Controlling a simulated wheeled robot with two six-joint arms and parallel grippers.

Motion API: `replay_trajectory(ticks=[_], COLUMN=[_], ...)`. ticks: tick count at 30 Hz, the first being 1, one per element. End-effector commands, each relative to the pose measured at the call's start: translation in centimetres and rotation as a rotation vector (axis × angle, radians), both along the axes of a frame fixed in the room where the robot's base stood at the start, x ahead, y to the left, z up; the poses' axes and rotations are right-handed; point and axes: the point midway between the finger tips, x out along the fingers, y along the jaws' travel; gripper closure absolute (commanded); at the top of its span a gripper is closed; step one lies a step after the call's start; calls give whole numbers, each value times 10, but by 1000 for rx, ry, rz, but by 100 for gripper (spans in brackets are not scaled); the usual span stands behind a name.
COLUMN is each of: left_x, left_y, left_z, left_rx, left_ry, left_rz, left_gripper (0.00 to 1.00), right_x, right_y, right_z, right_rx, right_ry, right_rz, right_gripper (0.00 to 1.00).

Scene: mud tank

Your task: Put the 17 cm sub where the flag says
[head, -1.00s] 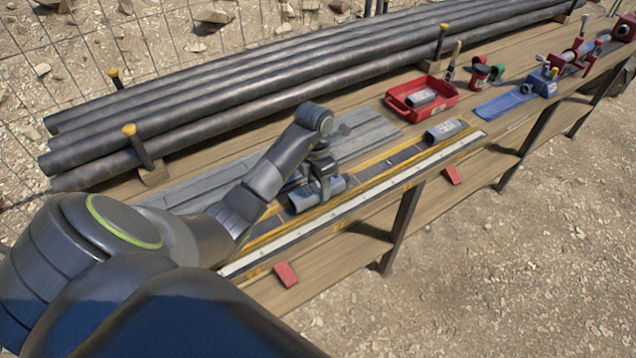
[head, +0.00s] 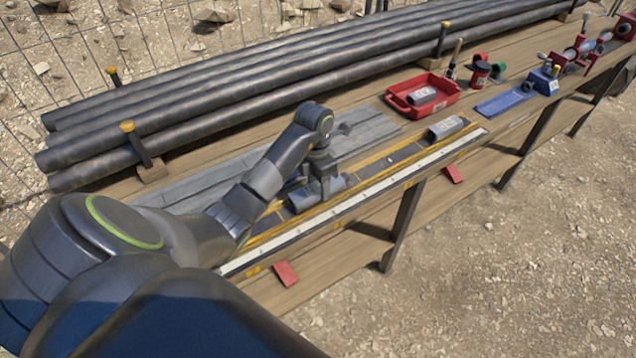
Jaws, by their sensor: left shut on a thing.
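A grey pipe piece (head: 304,200) lies on the dark, yellow-edged measuring strip at the front of the bench. My left gripper (head: 324,188) is shut on this piece from above; its fingers partly hide it. A second grey piece (head: 445,128) lies further right on the same strip. A third, smaller grey piece (head: 422,95) lies in the red tray (head: 452,107). I cannot tell which piece is 17 cm long. My right gripper is not in view.
Long dark pipes (head: 270,95) lie along the back of the bench between yellow-topped posts. Grey boards (head: 360,135) lie behind the strip. A blue mat (head: 505,102), red and green pots and red clamps stand at the right. A white scale (head: 360,202) runs along the front.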

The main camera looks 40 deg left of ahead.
Motion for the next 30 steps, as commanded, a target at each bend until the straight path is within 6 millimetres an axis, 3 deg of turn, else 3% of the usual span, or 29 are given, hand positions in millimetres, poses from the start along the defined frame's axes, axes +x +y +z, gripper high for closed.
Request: replay_trajectory(ticks=[4, 5, 10, 16, 20, 30], left_x=[1, 1, 0, 0, 0, 0], left_y=[0, 0, 0, 0, 0, 0], left_z=[1, 1, 1, 1, 0, 4], left_rx=[0, 0, 1, 0, 0, 0], left_ry=[-2, -2, -1, 0, 1, 0], left_rz=[-1, -1, 0, 0, 0, 0], left_gripper=[93, 51, 29, 27, 12, 12], right_x=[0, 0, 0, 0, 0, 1], right_y=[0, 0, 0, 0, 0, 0], right_z=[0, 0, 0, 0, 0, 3], right_rx=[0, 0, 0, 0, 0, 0], right_ry=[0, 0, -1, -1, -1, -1], right_rz=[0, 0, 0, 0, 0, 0], right_gripper=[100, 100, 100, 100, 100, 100])
